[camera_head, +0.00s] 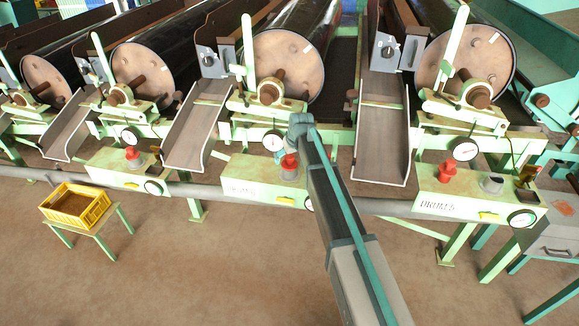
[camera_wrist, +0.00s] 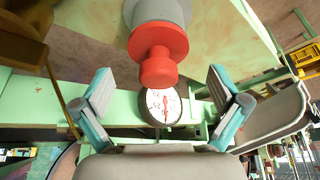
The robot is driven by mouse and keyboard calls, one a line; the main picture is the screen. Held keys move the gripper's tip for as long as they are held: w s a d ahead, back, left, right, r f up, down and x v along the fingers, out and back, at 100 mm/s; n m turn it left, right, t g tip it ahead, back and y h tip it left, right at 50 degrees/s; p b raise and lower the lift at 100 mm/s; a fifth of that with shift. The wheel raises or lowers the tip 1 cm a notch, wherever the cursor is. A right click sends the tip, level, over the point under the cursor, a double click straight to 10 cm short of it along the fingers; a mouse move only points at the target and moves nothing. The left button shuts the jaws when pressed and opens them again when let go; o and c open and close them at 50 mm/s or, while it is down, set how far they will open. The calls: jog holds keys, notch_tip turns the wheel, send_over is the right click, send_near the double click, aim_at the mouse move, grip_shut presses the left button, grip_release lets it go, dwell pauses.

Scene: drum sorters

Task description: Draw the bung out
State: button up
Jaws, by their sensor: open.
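A red bung (camera_wrist: 158,52) sits in a round grey socket (camera_wrist: 158,13) at the top of the wrist view. My gripper (camera_wrist: 160,82) is open and empty, with one teal-and-grey finger on each side of the picture. The bung's knob shows between the two fingertips, apart from both. In the head view, a red bung (camera_head: 289,162) stands on the middle green panel (camera_head: 262,188), just left of my arm. My gripper's fingers cannot be made out there.
Other red plugs stand on the left panel (camera_head: 133,153) and the right panel (camera_head: 447,173). A pressure gauge (camera_wrist: 164,106) shows between the fingers. A grey rail (camera_head: 395,208) runs along the front. A yellow crate (camera_head: 93,211) on a stand is at left.

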aim_at(288, 162)
jog(key=x, duration=0.4)
jog(key=shift+s+d+f+p, duration=0.1)
jog(key=shift+d+f+p, duration=0.05)
jog(key=shift+p, duration=0.25)
jog(key=c, duration=1.3)
jog(key=shift+r+p, duration=0.5)
jog(key=shift+r, duration=0.5)
jog(key=s+d+r+p, duration=0.1)
jog(key=s+r, duration=0.2)
jog(key=s, duration=0.1)
jog(key=s+d+r+p, duration=0.1)
jog(key=s+r+p, duration=0.1)
jog(key=s+r, duration=0.2)
jog(key=s+d+r+p, duration=0.1)
jog(key=s+r+p, duration=0.1)
jog(key=s+r, duration=0.2)
jog(key=shift+s, duration=0.9)
